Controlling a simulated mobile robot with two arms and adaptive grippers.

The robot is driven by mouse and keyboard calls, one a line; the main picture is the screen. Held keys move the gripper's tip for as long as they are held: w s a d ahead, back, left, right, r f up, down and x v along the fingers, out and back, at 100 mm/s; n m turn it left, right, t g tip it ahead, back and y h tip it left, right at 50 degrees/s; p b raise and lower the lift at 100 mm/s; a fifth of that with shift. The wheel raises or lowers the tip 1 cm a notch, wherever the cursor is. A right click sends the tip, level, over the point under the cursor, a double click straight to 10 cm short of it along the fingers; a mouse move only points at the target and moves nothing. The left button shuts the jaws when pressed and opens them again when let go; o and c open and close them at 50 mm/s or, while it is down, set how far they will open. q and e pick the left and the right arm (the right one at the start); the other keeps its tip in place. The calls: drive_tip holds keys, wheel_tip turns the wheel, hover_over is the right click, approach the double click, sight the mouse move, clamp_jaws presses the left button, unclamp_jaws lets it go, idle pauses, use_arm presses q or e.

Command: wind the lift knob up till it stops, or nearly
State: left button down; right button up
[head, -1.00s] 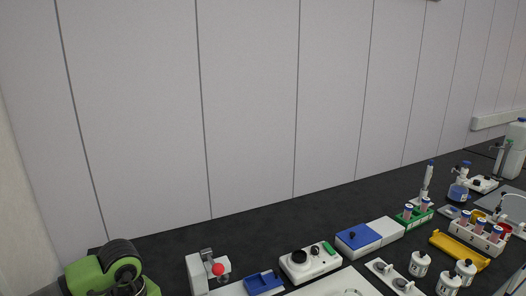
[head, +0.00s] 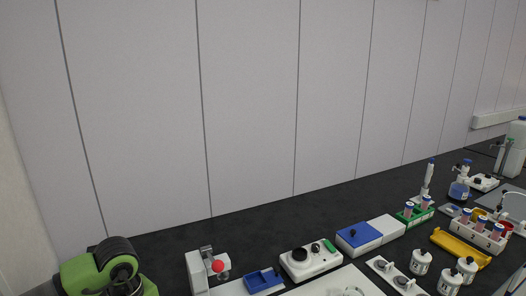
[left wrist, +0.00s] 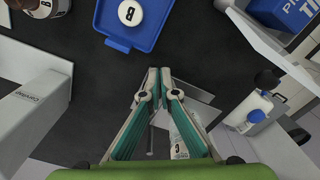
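My left gripper (left wrist: 160,74) has its two teal-sided fingers drawn together, the tips meeting or nearly so, with no object seen between the tips. Below the fingers in the left wrist view are a grey flat plate (left wrist: 190,103) and part of a white labelled bottle (left wrist: 180,148). No part is clearly marked as the lift knob. In the head view a white upright device with a red ball-shaped knob (head: 218,266) stands on the bench, right of my green left arm. A black round knob (left wrist: 268,78) shows at the right of the left wrist view. My right gripper is not in view.
A blue tray (left wrist: 110,40) holds a white cap marked B. A white block (left wrist: 35,115) lies at left. In the head view, a white unit with black knobs (head: 322,258), a blue-topped box (head: 352,237) and tube racks crowd the right. Dark bench behind is clear.

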use_arm(q)
drive_tip(key=shift+s+a+r+p, duration=0.15)
drive_tip(key=shift+r+p, duration=0.15)
drive_tip(key=shift+r, duration=0.25)
drive_tip(key=r, duration=0.1)
drive_tip(key=r+p, duration=0.1)
drive_tip(key=r, duration=0.1)
drive_tip(key=r+p, duration=0.1)
drive_tip(key=r, duration=0.1)
drive_tip(key=shift+d, duration=0.25)
